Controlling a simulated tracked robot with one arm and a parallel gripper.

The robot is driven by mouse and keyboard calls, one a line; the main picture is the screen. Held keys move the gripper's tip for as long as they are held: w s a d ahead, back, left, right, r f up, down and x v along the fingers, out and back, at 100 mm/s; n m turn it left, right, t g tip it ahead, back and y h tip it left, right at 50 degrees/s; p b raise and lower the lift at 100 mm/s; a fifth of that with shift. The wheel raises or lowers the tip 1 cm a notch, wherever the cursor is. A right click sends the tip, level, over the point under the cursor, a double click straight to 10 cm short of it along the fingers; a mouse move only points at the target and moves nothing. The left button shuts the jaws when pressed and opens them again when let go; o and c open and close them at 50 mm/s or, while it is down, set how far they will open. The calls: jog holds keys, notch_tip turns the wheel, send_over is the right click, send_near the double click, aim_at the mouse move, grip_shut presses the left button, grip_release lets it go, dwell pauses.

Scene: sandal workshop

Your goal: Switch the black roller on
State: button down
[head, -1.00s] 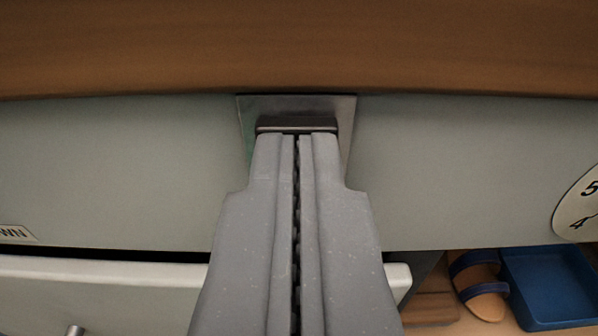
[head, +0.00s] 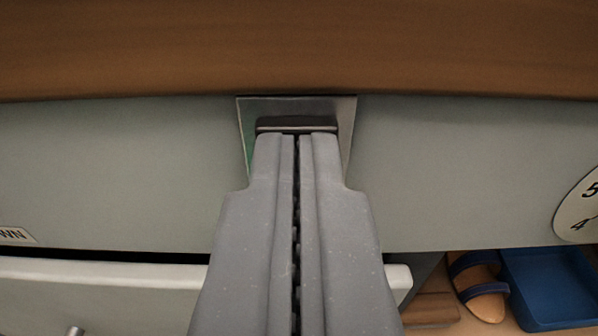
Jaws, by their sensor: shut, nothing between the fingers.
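A square metal switch plate (head: 348,112) is set in the grey-green front panel below a brown wooden edge. A dark rocker or button (head: 296,124) shows at its middle, just beyond my fingertips. My gripper (head: 297,140) is shut and empty, its tips at the lower edge of the dark part and seeming to touch it. My fingers hide the lower part of the plate. A green patch shows at the plate's left side. The black roller is not in view.
A brown wooden edge (head: 300,50) runs across the top. A white drawer front (head: 110,285) is at the lower left, under a partly cut-off label (head: 15,235). A round dial (head: 580,212) is at the right edge. A sandal (head: 482,290) and a blue tray (head: 548,285) lie lower right.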

jog(key=shift+w, duration=0.1)
jog(key=s+p, duration=0.2)
jog(key=s, duration=0.6)
jog(key=shift+d, duration=0.15)
dwell(0.4)
